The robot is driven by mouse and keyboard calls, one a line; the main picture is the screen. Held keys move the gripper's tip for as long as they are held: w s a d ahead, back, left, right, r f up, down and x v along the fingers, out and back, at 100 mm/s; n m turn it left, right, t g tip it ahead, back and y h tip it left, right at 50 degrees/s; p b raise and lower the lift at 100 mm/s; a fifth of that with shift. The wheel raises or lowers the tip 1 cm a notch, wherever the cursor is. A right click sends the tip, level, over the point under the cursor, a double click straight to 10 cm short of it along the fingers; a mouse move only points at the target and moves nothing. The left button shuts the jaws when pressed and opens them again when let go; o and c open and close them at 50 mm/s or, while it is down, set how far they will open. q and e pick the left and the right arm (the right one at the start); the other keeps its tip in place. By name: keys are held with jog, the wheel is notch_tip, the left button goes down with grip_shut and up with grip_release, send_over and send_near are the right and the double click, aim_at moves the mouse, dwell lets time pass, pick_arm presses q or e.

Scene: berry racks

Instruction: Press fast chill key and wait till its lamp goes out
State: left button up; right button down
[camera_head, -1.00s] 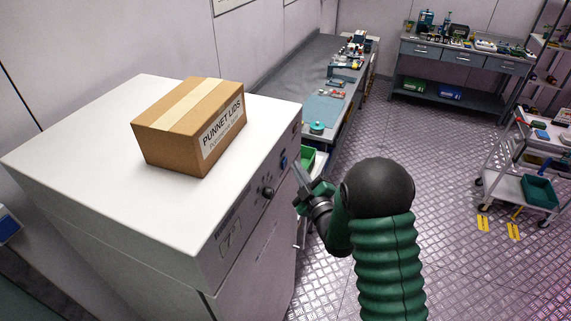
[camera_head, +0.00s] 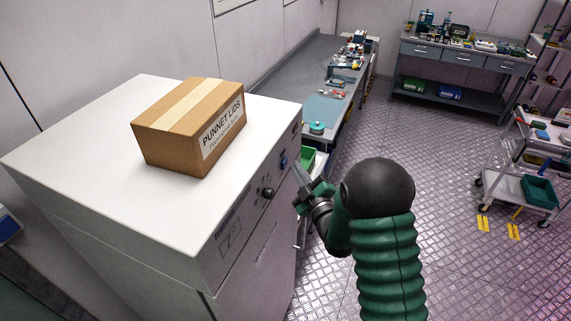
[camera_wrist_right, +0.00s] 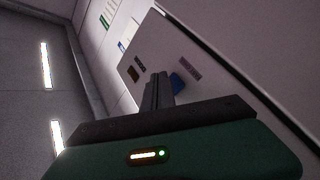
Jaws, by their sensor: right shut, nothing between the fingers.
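The white chill cabinet (camera_head: 75,135) stands at the left of the head view, its control panel facing right. The panel carries a black knob (camera_head: 268,193) and a small blue key (camera_head: 284,162). My right gripper (camera_head: 297,168) is close in front of the panel near the blue key, its fingers shut and empty. In the right wrist view the shut fingers (camera_wrist_right: 157,82) point at the panel. The blue key (camera_wrist_right: 177,82) shows just right of them, partly hidden. A small dark brown rectangle (camera_wrist_right: 135,73) is left of them; I cannot tell whether it is a lamp or lit. My left gripper is out of view.
A cardboard box (camera_head: 165,145) labelled PUNNET LIDS sits on the cabinet. A grey bench (camera_head: 295,70) with tools runs behind it. A workbench (camera_head: 470,62) stands at the back right, a trolley (camera_head: 510,185) at the right. The floor between is clear.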

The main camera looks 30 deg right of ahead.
dwell(0.7)
jog(key=shift+w+a+r+b, duration=0.1)
jog(key=shift+w+a+b, duration=0.2)
jog(key=shift+a, duration=0.05)
jog(key=shift+w+a, duration=0.25)
jog(key=shift+w, duration=0.05)
dwell(0.6)
dwell(0.4)
jog(key=shift+s+d+b, duration=0.5)
jog(key=shift+s+b, duration=0.05)
jog(key=shift+s, duration=0.1)
jog(key=shift+d, duration=0.1)
jog(key=s+d+b, duration=0.1)
jog(key=s+d, duration=0.2)
jog(key=shift+s+d, duration=0.1)
jog(key=shift+s, duration=0.3)
